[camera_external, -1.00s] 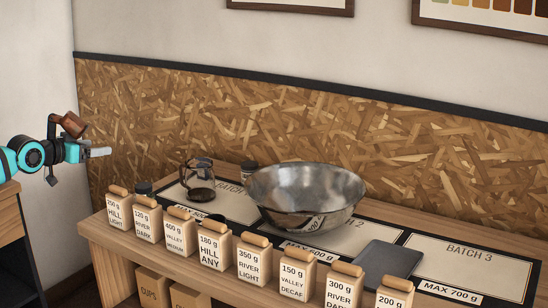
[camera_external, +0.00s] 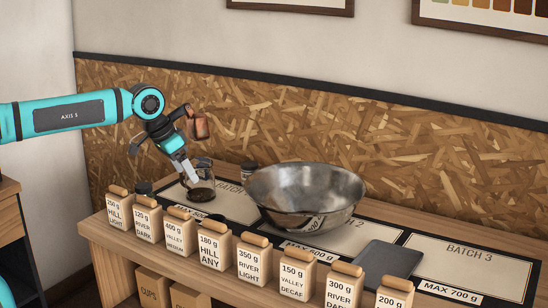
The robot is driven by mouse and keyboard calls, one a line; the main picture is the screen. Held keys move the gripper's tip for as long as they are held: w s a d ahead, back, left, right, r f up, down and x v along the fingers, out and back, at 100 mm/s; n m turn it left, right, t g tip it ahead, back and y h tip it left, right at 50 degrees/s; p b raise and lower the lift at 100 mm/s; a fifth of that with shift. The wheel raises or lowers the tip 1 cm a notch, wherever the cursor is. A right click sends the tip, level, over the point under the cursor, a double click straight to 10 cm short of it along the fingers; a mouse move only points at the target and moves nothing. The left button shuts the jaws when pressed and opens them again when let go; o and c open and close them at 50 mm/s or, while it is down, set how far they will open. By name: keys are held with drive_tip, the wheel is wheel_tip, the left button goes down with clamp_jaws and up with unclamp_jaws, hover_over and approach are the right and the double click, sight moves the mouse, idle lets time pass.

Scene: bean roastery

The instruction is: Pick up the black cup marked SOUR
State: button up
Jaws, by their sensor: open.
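No cup with a readable SOUR mark shows in the external view. A small black round thing (camera_external: 213,217) lies low behind the bean bags, mostly hidden; I cannot tell if it is a cup. A dark-topped jar (camera_external: 143,187) stands at the back left, partly behind the bags. Another small dark-topped jar (camera_external: 249,171) stands beside the steel bowl. My gripper (camera_external: 193,176) is open and points down over the left of the counter, in front of or above a glass carafe (camera_external: 202,193). I see nothing between its fingers.
A large steel bowl (camera_external: 305,190) stands mid-counter. A row of labelled bean bags (camera_external: 214,247) lines the front edge. An OSB wall (camera_external: 330,125) rises behind.

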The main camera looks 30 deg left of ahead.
drive_tip(key=x, duration=1.8)
drive_tip(key=shift+s+d, duration=0.15)
drive_tip(key=shift+s, duration=0.3)
drive_tip(key=c, duration=1.1)
